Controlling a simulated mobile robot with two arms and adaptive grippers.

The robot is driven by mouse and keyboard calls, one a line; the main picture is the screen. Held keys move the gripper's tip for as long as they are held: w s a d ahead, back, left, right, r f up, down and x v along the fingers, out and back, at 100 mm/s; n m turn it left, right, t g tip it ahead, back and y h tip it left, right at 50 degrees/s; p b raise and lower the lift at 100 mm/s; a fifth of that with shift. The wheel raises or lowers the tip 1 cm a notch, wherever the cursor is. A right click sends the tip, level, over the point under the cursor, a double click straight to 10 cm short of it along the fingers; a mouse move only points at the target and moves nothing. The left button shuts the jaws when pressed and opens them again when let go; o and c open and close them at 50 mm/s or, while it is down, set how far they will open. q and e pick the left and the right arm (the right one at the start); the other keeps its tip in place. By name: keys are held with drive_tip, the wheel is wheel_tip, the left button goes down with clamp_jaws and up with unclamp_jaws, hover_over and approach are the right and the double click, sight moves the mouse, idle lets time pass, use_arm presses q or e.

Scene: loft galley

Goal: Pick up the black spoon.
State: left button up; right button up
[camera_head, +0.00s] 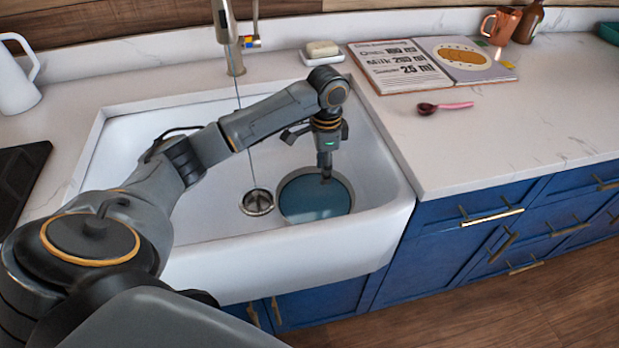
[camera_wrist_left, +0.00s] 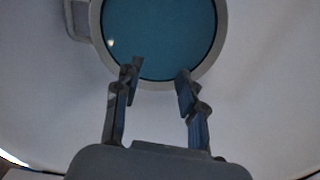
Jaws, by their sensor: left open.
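I cannot make out a black spoon in either view. The only spoon I see is a small one with a dark red bowl and pink handle (camera_head: 444,107), lying on the counter right of the sink. My left gripper (camera_head: 326,178) points down into the sink, over a round grey-rimmed vessel (camera_head: 303,206) with a blue inside. In the left wrist view the left gripper (camera_wrist_left: 157,73) is open, with nothing visible between its fingers. Its fingertips overlap the near rim of the vessel (camera_wrist_left: 160,35); whether they touch it I cannot tell. My right gripper is out of view.
The white sink (camera_head: 120,150) has a drain (camera_head: 257,202) left of the vessel and a faucet (camera_head: 228,40) behind. Soap on a dish (camera_head: 322,50), an open recipe book (camera_head: 400,72), a copper mug (camera_head: 502,24) and a brown bottle (camera_head: 528,22) stand behind. The right counter front is clear.

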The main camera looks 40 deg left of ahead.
sight(323, 207)
use_arm(q)
drive_tip(key=f, duration=1.4)
drive_tip(key=shift+d, duration=0.2)
clamp_jaws()
